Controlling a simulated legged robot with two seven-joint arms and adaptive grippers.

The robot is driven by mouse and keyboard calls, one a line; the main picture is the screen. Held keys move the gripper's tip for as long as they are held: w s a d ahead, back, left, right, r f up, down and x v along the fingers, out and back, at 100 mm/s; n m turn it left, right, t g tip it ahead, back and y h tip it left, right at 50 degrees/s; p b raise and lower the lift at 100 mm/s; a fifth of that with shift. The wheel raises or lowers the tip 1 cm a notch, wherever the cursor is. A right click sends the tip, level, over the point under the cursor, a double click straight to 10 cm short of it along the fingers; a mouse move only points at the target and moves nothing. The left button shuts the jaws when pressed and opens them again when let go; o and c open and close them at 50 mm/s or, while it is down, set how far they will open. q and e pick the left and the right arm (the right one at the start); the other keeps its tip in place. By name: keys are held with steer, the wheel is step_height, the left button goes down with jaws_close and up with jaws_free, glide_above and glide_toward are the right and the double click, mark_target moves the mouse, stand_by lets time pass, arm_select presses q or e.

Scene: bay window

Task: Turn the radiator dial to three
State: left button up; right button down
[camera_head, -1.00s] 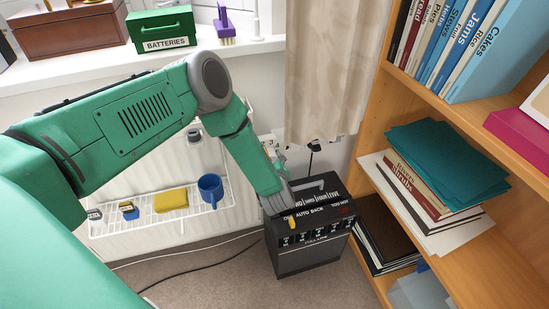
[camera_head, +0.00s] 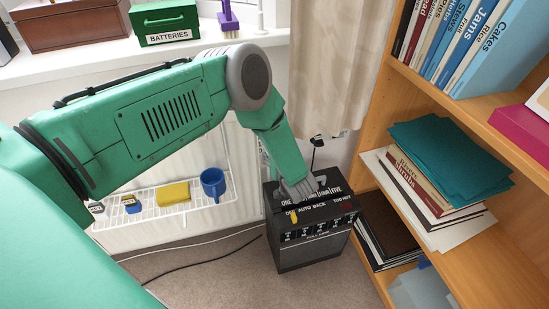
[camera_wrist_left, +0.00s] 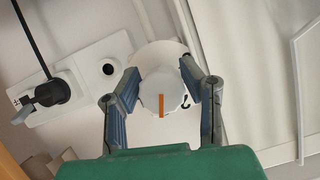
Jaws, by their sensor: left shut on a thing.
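In the left wrist view a white faceted dial (camera_wrist_left: 163,88) with an orange pointer line (camera_wrist_left: 161,105) sits between the fingers of my left gripper (camera_wrist_left: 162,82), which is shut on it. The pointer aims down in that picture. A dark number, which looks like a 2, shows beside the dial on the right. In the head view my left gripper (camera_head: 298,187) shows low by the wall, in front of the black amplifier; the dial is hidden there. The white radiator (camera_head: 135,232) stands behind my left arm. My right gripper is not in view.
The black amplifier (camera_head: 315,246) stands on the carpet below the gripper. A wire rack (camera_head: 150,226) holds a blue mug (camera_head: 213,184) and a yellow sponge (camera_head: 173,194). A bookshelf (camera_head: 470,130) bounds the right. A socket with a black plug (camera_wrist_left: 48,92) is beside the dial.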

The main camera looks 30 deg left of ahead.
arm_select(q)
steer(key=shift+w+a+r, duration=0.3)
steer(key=shift+w+r, duration=0.1)
steer(key=shift+r, duration=0.15)
steer(key=o, duration=1.2)
steer(key=shift+c, duration=0.2)
steer(key=shift+s+d+f, duration=0.1)
steer(key=shift+f, duration=0.05)
steer(key=shift+s+d, duration=0.25)
steer(key=shift+d, duration=0.15)
steer(key=v, duration=1.1)
steer(key=shift+f, duration=0.1)
